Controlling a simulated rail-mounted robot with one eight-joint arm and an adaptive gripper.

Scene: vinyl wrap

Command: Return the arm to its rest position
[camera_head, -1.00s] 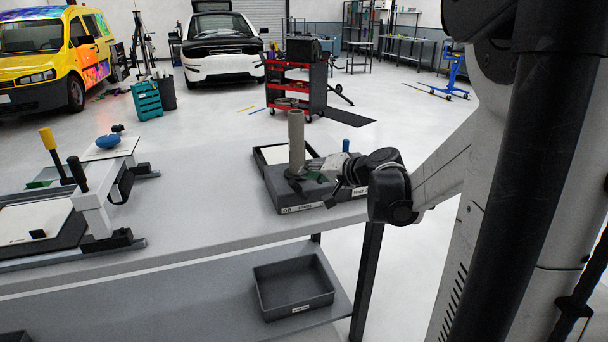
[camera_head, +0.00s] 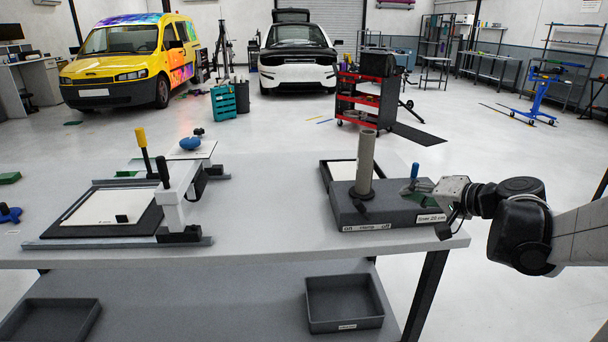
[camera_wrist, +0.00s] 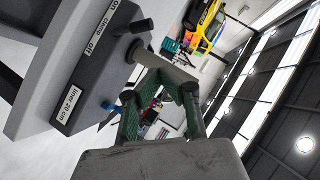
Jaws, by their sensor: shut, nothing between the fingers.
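My gripper (camera_head: 415,188) is at the right end of a dark grey block on the bench, by the block's blue knob (camera_head: 414,170). My arm reaches in from the right edge of the head view. The dark grey block (camera_head: 375,212), labelled "liner 20 cm", also fills the left of the wrist view (camera_wrist: 85,75). A grey upright tube (camera_head: 366,160) stands on the block. I cannot tell whether the fingers touch the block.
The bench (camera_head: 265,215) has clear room left of the block. A framed press-like fixture (camera_head: 172,205) with yellow and black handles stands at left. Grey bins (camera_head: 343,318) sit on the shelf below. A red tool cart (camera_head: 362,100) stands behind on open floor.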

